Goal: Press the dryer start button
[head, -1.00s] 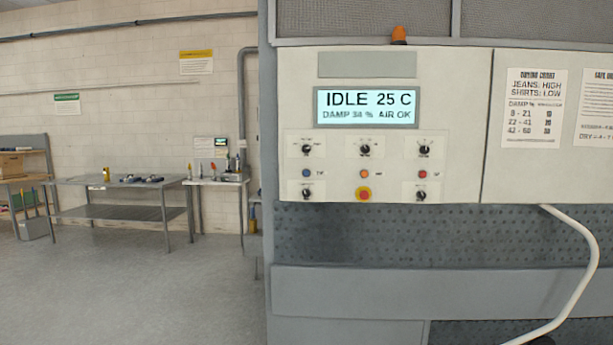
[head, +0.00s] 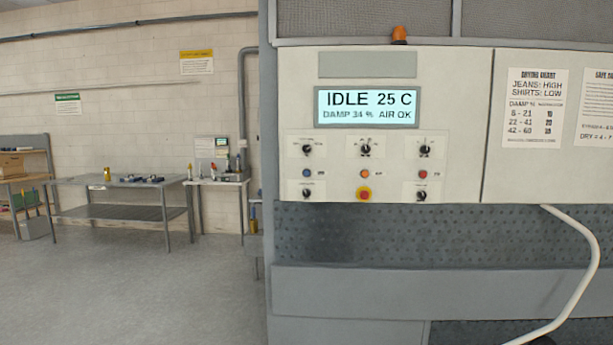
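The dryer's control panel (head: 450,100) faces me in the head view. Its lit display (head: 367,107) reads IDLE 25 C, DAMP 34 %, AIR OK. Below it are several black knobs and a row of three buttons: a blue button (head: 307,173), an orange button (head: 365,174) and a red button (head: 423,174). The small labels are too blurred to read, so I cannot tell which is the start button. Neither gripper is in view.
An orange beacon (head: 399,35) sits on top of the panel. A drying chart (head: 535,108) hangs at the right, above a bent white pipe (head: 585,270). A metal table (head: 120,182) and a smaller bench (head: 215,181) stand far left. The floor (head: 130,290) at left is clear.

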